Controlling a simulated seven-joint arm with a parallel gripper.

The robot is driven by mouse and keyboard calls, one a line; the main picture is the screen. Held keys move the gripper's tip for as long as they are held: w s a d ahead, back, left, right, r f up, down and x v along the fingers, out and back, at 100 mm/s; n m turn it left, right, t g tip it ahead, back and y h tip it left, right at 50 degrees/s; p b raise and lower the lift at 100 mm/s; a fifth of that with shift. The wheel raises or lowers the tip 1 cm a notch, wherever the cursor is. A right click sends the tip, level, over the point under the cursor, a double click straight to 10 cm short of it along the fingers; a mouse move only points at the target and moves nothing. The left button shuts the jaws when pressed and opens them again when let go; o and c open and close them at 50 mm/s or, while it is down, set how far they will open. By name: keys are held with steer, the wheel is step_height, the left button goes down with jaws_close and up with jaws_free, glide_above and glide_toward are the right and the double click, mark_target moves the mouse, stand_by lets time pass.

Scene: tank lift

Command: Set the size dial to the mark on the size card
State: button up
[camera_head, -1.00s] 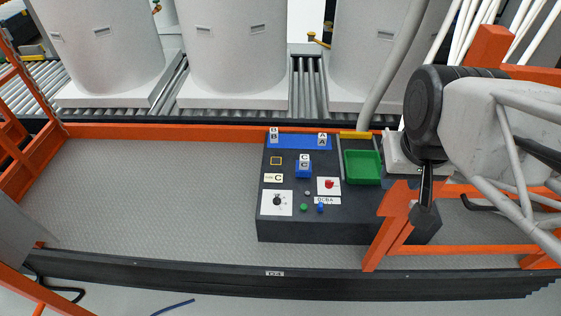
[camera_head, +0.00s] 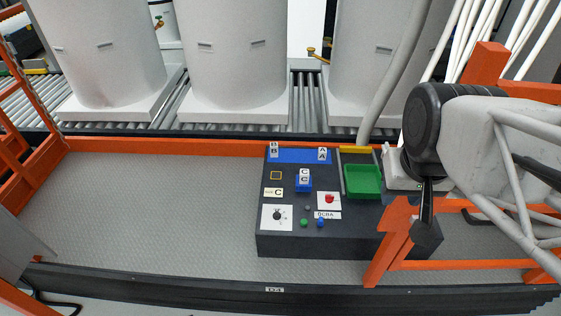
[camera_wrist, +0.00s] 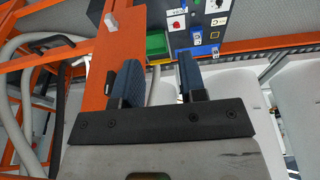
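The size dial (camera_head: 277,216) is a dark knob on a white plate at the front left of the dark control panel (camera_head: 285,243). Its pointer direction is too small to tell. The size card (camera_head: 273,192), marked C, lies just behind the dial. My gripper (camera_head: 425,205) hangs to the right of the panel's buttons, apart from the dial, by an orange rail. In the wrist view my gripper (camera_wrist: 160,75) shows two dark fingers spread apart with nothing between them. The panel shows upside down beyond the fingertips there.
Blocks marked B (camera_head: 273,150), A (camera_head: 323,154) and C (camera_head: 304,178) are on the panel. A green tray (camera_head: 363,181) and orange rail (camera_head: 395,230) lie near my gripper.

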steer(key=g, duration=0.3)
glide_above(277, 212)
step_height(277, 212, down, 39)
steer(key=shift+d+f, duration=0.1)
steer(key=shift+f, duration=0.45)
steer(key=shift+f, duration=0.1)
steer(key=shift+f, duration=3.75)
